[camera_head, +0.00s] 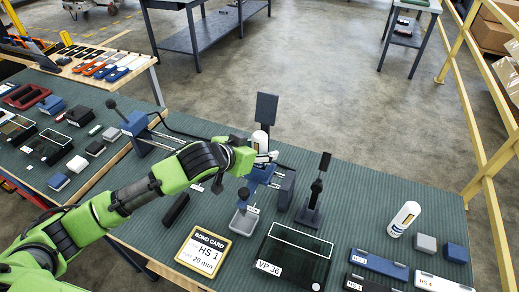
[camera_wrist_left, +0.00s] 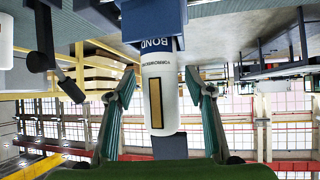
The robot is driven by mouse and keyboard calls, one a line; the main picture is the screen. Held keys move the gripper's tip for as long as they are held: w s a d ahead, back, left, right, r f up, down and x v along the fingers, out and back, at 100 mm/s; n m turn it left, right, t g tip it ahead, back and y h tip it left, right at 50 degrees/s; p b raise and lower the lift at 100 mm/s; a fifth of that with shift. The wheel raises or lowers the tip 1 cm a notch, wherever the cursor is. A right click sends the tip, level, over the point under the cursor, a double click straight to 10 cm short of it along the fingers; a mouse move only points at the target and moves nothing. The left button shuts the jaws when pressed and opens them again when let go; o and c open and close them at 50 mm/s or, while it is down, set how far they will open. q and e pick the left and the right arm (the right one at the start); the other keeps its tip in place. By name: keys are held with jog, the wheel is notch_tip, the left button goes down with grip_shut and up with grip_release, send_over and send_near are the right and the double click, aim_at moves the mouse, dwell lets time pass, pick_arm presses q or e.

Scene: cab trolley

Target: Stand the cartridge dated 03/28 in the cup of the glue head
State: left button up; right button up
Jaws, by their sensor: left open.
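A white cartridge (camera_head: 260,141) with a tan label stands upright at the blue glue head (camera_head: 258,176). In the upside-down left wrist view the cartridge (camera_wrist_left: 161,90) has its lower end in or against the blue part marked BOND (camera_wrist_left: 155,22); the cup's rim cannot be made out. No date is legible. My left gripper (camera_head: 264,157) is at the cartridge; its open fingers (camera_wrist_left: 158,100) flank it with a gap on each side. A second white cartridge (camera_head: 403,219) stands on the right of the bench, its date too small to read. My right gripper is not in view.
A bond card (camera_head: 204,252) reading HS 1, a dark tray (camera_head: 290,258) marked VP 36 and blue cases (camera_head: 379,264) lie at the front. Black posts (camera_head: 266,108) and (camera_head: 312,195) rise near the glue head. Grey (camera_head: 425,243) and blue (camera_head: 456,252) blocks sit at right.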

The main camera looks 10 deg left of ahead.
pick_arm(q)
jog(key=shift+s, duration=0.1)
jog(key=v, duration=1.2)
notch_tip(320, 180, up, 8)
jog(key=p, duration=0.8)
jog(key=shift+p, duration=0.4)
